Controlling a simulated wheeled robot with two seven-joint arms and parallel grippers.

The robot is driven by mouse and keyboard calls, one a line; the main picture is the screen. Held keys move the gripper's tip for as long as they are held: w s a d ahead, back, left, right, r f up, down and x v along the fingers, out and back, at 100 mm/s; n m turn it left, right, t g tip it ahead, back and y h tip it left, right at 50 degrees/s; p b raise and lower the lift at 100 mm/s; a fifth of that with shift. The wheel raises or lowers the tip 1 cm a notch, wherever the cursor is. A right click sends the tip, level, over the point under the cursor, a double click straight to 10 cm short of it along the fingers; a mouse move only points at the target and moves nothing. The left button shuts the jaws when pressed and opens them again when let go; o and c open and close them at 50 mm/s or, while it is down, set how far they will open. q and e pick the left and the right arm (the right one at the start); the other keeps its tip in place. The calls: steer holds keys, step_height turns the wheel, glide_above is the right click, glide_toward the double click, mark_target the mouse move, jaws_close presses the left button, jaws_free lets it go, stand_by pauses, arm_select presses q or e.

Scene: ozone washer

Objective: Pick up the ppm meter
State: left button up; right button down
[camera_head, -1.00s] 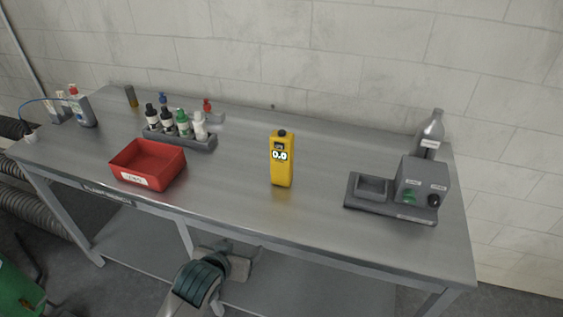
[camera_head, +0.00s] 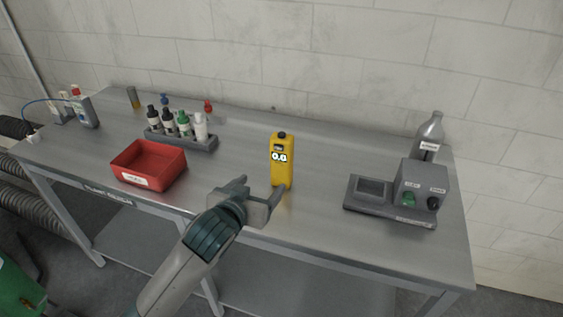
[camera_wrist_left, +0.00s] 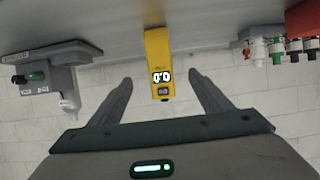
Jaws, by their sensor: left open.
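The ppm meter (camera_head: 281,160) is a yellow upright box with a dark knob on top and a lit display, standing on the metal table. It also shows in the left wrist view (camera_wrist_left: 158,52), upside down, beyond and between the two fingers. My left gripper (camera_head: 263,186) is open and empty at the table's front side, just in front of the meter. In the head view its right fingertip overlaps the meter's base; I cannot tell whether they touch. The left gripper also shows in the wrist view (camera_wrist_left: 160,85) with its fingers spread wide. My right gripper is not in view.
A red bin (camera_head: 150,165) stands left of the meter. A grey rack (camera_head: 180,138) with several bottles is behind it. A grey device with a tray (camera_head: 388,204) and a grey bottle (camera_head: 430,135) stand at the right. The table between meter and device is clear.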

arm_select(q)
steer(key=p, duration=0.3)
glide_toward(279, 167)
steer(key=x, duration=0.5)
steer(key=shift+w+f, duration=0.2)
steer(key=shift+w, duration=0.1)
steer(key=shift+w+d+f, duration=0.15)
steer(key=shift+w+f, duration=0.15)
steer(key=shift+w, duration=0.15)
steer(key=shift+w+d+p, duration=0.3)
steer(key=shift+w+p, duration=0.45)
steer(key=shift+p, duration=0.1)
steer(key=p+x, duration=0.1)
steer(key=x, duration=0.1)
steer(key=shift+w+d+f, duration=0.1)
steer(key=shift+w+d, duration=0.1)
steer(key=shift+w, duration=0.05)
steer(key=shift+w+d+f, duration=0.1)
steer(key=shift+w+f, duration=0.2)
steer(key=shift+w, duration=0.15)
